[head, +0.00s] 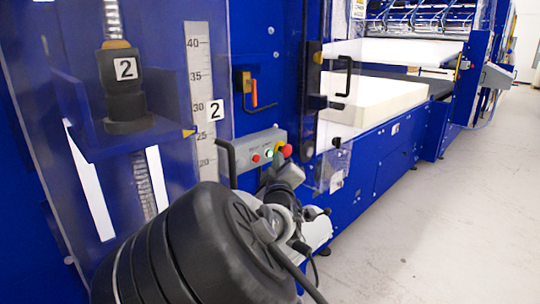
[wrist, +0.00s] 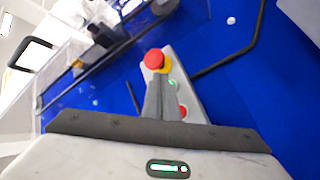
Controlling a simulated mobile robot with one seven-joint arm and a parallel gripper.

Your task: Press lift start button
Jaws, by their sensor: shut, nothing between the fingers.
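A grey control box (head: 254,148) is fixed to the blue machine. It carries a red button (head: 256,158), a green button (head: 268,153) and a larger red mushroom knob (head: 286,150). In the wrist view the green button (wrist: 172,84) looks lit, between the red knob (wrist: 154,59) on its yellow base and the red button (wrist: 183,111). My gripper (wrist: 161,76) is shut and empty, its fingertips beside the green button in that view; I cannot tell whether they touch. In the head view my gripper (head: 277,162) is just below the box, partly hidden by my wrist.
A black handle (head: 228,165) stands left of the box, and a clear panel (head: 333,165) is at its right. A white foam block (head: 375,98) lies on the conveyor behind. The floor (head: 440,210) at right is clear.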

